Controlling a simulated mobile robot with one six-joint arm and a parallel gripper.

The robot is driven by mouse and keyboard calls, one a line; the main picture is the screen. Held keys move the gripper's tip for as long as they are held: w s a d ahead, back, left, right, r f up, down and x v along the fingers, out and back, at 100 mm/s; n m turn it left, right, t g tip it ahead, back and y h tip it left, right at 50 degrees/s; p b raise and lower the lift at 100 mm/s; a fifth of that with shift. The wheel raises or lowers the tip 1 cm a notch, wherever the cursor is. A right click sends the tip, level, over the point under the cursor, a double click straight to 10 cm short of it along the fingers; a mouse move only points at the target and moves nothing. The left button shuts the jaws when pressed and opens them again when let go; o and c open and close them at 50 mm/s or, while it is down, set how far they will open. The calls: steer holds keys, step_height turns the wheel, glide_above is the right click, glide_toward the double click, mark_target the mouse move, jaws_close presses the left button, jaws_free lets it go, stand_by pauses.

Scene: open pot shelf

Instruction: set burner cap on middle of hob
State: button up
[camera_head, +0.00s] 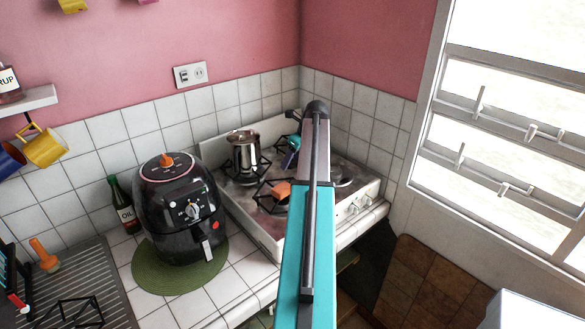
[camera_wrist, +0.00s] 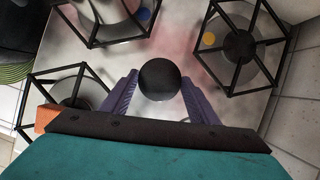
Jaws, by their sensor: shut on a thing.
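The burner cap (camera_wrist: 159,79) is a dark round disc held between the purple fingers of my gripper (camera_wrist: 160,92) in the wrist view. My gripper is shut on it, over the bare middle of the hob (camera_wrist: 178,48) between the burner grates. I cannot tell whether the cap touches the hob surface. In the head view the hob (camera_head: 252,227) stands in the corner, and my arm covers part of it. The purple and teal end of my gripper (camera_head: 290,150) shows just left of the arm, above the hob. The cap cannot be made out there.
A metal pot (camera_head: 244,152) stands at the hob's back left. An orange object (camera_head: 281,190) is by the front left grate. A black air fryer (camera_head: 180,210) stands on a green mat (camera_head: 170,283) left of the hob. Tiled walls close in behind.

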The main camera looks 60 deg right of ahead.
mark_target(294, 164)
steer(key=shift+f+p, duration=0.75)
steer(key=shift+f, duration=1.05)
steer(key=shift+f, duration=0.15)
steer(key=o, duration=1.2)
steer(key=shift+c, duration=0.2)
steer(key=shift+r, duration=0.25)
steer(key=b+v, duration=0.4)
steer(key=v, duration=0.7)
steer(key=shift+s+r, duration=0.2)
steer(key=shift+r, duration=0.2)
